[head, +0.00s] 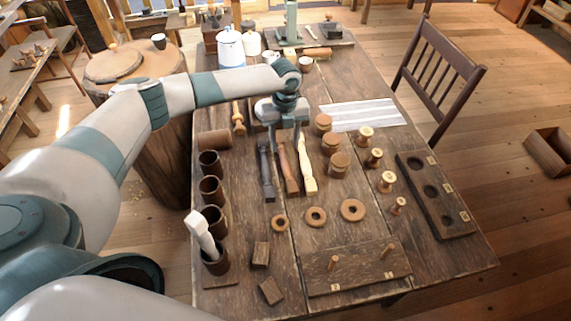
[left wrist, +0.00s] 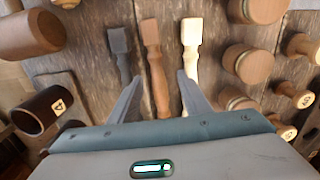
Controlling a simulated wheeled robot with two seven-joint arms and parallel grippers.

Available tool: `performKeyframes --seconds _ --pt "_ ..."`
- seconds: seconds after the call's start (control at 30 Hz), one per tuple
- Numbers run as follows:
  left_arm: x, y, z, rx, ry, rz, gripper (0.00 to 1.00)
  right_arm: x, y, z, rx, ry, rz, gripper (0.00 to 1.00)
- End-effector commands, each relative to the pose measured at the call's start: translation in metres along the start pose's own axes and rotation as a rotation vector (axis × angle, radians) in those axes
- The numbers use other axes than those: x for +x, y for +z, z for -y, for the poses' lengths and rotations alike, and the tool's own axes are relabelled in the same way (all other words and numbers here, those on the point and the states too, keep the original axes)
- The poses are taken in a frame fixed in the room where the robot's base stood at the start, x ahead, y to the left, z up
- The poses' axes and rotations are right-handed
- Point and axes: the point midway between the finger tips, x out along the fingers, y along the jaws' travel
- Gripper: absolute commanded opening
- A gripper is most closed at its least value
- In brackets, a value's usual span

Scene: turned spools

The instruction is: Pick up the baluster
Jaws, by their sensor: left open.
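Three slim turned pieces of baluster shape lie side by side on the table: a near-black one (head: 266,172), a reddish-brown one (head: 289,170) and a pale one (head: 306,166). The frames do not show which one is called the baluster. My left gripper (head: 286,148) points down over this group, open and empty. In the left wrist view its fingers (left wrist: 159,80) are on either side of the brown piece (left wrist: 157,68), with the black piece (left wrist: 121,52) to the left and the pale piece (left wrist: 190,48) to the right. Whether the fingers touch anything cannot be told. My right gripper is not in view.
Lidded round boxes (head: 339,165) and small light knobs (head: 387,181) stand to the right. Dark cups (head: 211,190) line the left edge. Wooden rings (head: 316,216) and a pegged board (head: 359,269) are nearer. A holed tray (head: 434,196) lies at the right edge.

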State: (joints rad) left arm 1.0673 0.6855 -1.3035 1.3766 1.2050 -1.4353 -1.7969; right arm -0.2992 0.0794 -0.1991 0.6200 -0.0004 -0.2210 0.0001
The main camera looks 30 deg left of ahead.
Motion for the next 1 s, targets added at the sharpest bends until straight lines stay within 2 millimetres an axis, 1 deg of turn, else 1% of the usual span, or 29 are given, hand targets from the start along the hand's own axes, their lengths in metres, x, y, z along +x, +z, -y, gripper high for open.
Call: performKeyframes --seconds 0.17,0.3,0.4,0.5,0.97,1.0 --pt "0.012 0.001 -0.003 -0.002 0.002 -0.001 0.44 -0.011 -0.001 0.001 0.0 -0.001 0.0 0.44" --pt "0.03 0.002 -0.007 -0.002 0.004 -0.001 0.44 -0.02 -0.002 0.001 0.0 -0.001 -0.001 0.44" --pt "0.042 0.002 -0.006 -0.002 0.003 -0.002 0.44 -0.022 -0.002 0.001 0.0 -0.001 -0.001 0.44" --pt "0.049 0.002 -0.006 -0.001 0.002 -0.001 0.44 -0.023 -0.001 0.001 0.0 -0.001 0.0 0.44" --pt "0.051 0.003 -0.006 -0.001 0.001 0.0 0.44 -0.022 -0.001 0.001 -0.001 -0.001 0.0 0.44" --pt "0.051 0.003 -0.006 -0.001 0.001 0.0 0.41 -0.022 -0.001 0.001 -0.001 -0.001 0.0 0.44"
